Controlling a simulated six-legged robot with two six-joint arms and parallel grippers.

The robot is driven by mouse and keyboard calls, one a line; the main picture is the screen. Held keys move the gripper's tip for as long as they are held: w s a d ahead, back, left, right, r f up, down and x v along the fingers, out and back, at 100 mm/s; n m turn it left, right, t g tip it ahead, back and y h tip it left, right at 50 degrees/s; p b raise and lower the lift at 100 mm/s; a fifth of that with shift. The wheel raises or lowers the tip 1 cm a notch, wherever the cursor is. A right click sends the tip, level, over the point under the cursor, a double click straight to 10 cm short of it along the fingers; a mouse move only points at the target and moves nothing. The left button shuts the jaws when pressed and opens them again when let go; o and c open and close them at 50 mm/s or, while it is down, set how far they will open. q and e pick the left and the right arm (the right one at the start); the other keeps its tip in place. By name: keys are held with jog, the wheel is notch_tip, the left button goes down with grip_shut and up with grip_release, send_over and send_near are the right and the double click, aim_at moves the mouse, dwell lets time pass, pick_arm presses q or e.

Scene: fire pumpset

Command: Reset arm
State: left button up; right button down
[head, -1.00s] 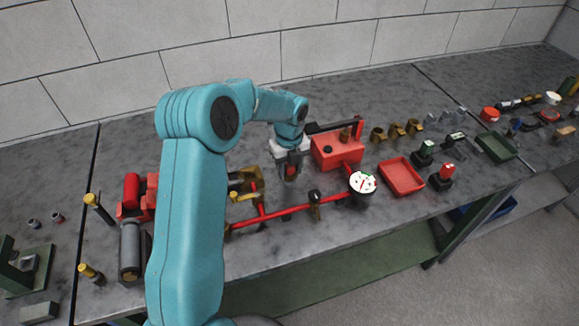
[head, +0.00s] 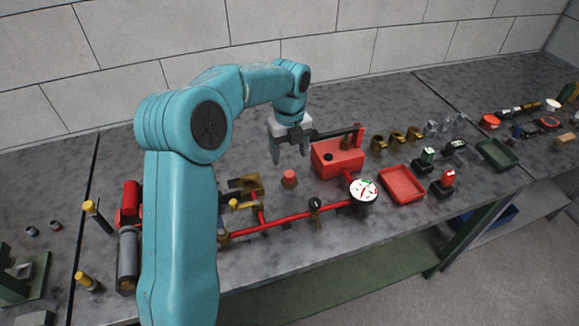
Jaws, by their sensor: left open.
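My left arm comes in from the left of the head view. Its left gripper (head: 290,151) hangs fingers down above the bench, open and empty. A small red cap-like piece (head: 289,178) stands on the bench just below the fingers, apart from them. To the right of the gripper is a red box-shaped tank (head: 337,158) with a black lever bar. In front is a red pipe (head: 285,222) with a brass fitting and a round white gauge (head: 363,190). My upper arm hides part of the bench at the left. My right gripper is not in view.
A red tray (head: 402,184) and a green tray (head: 497,154) lie to the right. Several brass fittings (head: 396,138) stand at the back. A green and a red button block (head: 444,182) are beside the red tray. Bench space behind the gripper, toward the wall, is clear.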

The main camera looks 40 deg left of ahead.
pick_arm(q)
jog(key=shift+r, duration=1.35)
